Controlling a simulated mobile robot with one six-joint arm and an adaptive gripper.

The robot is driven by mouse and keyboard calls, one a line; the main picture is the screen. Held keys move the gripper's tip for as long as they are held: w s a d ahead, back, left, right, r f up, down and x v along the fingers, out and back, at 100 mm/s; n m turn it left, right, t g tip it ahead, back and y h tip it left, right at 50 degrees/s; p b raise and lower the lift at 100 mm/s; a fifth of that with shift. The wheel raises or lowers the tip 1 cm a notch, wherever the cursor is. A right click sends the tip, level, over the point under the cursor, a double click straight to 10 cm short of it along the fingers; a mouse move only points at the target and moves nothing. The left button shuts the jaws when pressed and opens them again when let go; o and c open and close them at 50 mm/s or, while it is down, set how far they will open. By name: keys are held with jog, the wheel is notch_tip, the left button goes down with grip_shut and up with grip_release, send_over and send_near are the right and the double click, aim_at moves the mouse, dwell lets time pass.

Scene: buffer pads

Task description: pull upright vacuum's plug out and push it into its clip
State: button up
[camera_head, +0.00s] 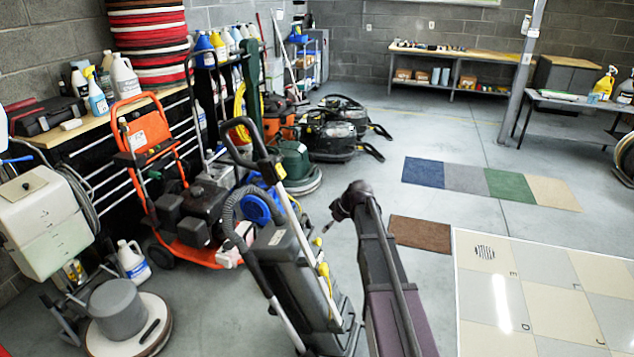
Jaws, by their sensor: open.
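The upright vacuum (283,255), dark grey and black with a tall looped handle and a hose, stands at the lower centre. My gripper (328,227), small and dark, is at the end of my arm, just above and right of the pale piece. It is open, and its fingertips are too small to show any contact. The socket cannot be made out.
An orange pressure washer (150,140) and a floor machine (122,315) stand to the left. Several dark floor machines (335,130) are behind. A brown mat (420,233) and a tiled panel (540,300) lie to the right. Clear floor extends behind the mats.

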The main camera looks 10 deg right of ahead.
jog(key=w+a+r+m+t+p, duration=0.1)
jog(key=w+a+r+p, duration=0.1)
jog(key=r+p, duration=0.2)
jog(key=w+a+r+m+t+p, duration=0.1)
jog(key=w+r+p, duration=0.1)
jog(key=r+p, duration=0.3)
jog(key=shift+w+a+r+p, duration=0.25)
jog(key=shift+a+r+p, duration=0.1)
jog(key=shift+r, duration=1)
jog(key=s+f+m+g+h, duration=0.2)
jog(key=s+m+g, duration=0.1)
jog(key=s, duration=1.3)
jog(key=s+a+f+m+g+h, duration=0.1)
jog(key=s+f+m+g+h, duration=0.1)
jog(key=s, duration=1.4)
jog(key=shift+s+a+m+g, duration=0.2)
jog(key=shift+m+g, duration=0.5)
jog(key=shift+m, duration=0.3)
